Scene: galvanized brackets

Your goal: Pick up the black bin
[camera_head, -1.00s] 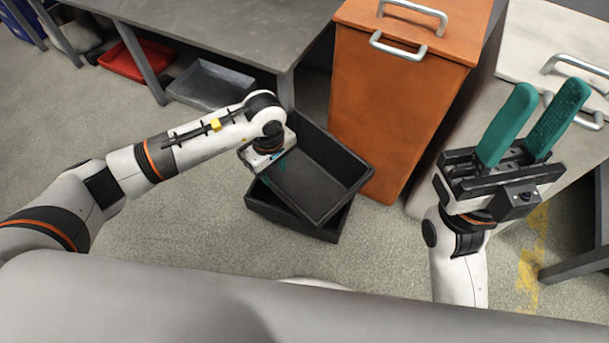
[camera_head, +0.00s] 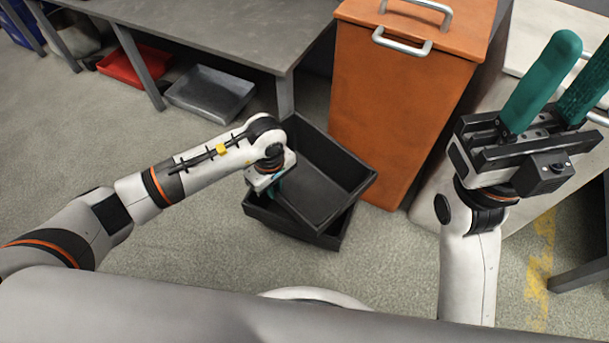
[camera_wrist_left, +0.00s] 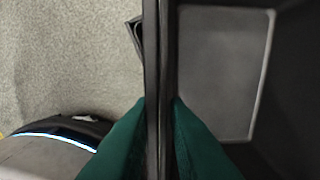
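The upper black bin (camera_head: 318,188) is an open rectangular tray sitting askew over another black bin (camera_head: 320,240). I cannot tell whether the two touch. My left gripper (camera_head: 274,188) is at the upper bin's left wall, partly hidden by its own wrist. In the left wrist view, the green fingers lie on either side of the dark wall (camera_wrist_left: 160,70) and appear shut on it, with the bin's grey floor (camera_wrist_left: 222,75) to the right. My right gripper (camera_head: 586,48) is raised, open and empty at the right, one finger cut by the picture edge.
A tall orange cabinet (camera_head: 395,110) stands just behind and right of the bins. A grey table (camera_head: 210,25) is at the back left, with a grey tray (camera_head: 210,92) and a red tray (camera_head: 135,62) below. The floor left of the bins is clear.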

